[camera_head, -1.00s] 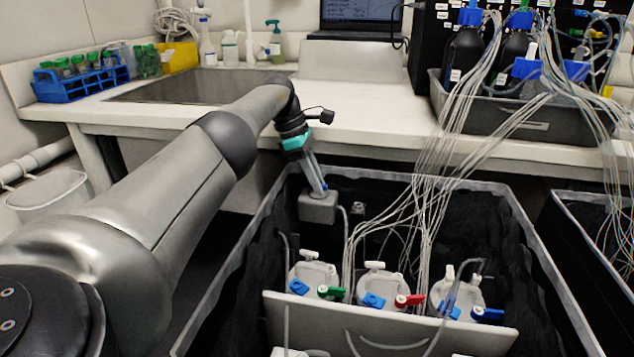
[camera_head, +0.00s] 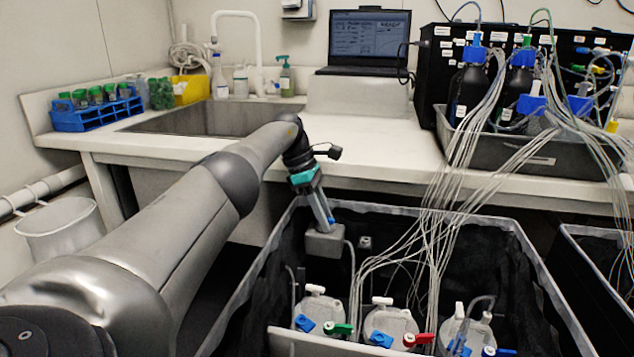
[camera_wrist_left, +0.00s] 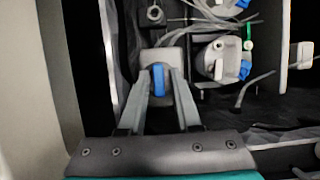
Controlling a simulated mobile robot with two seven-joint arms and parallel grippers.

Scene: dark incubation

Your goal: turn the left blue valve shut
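A blue valve handle (camera_wrist_left: 158,80) stands on a grey block in the left wrist view. The grey block (camera_head: 325,243) sits at the back left inside the dark-lined tub in the head view. My left gripper (camera_head: 331,221) points down at this block. In the left wrist view, the left gripper (camera_wrist_left: 160,82) has one finger on each side of the blue handle, and slim gaps seem to show beside it. The fingers hide part of the block. My right gripper is in neither current view.
Several capped vessels, one with a green lever (camera_head: 340,328) and one with a red lever (camera_head: 414,339), stand in the front of the tub (camera_head: 262,262). Bundled thin tubes (camera_head: 440,225) run from the bottle tray (camera_head: 500,149) down into it. The bench edge lies behind my left arm.

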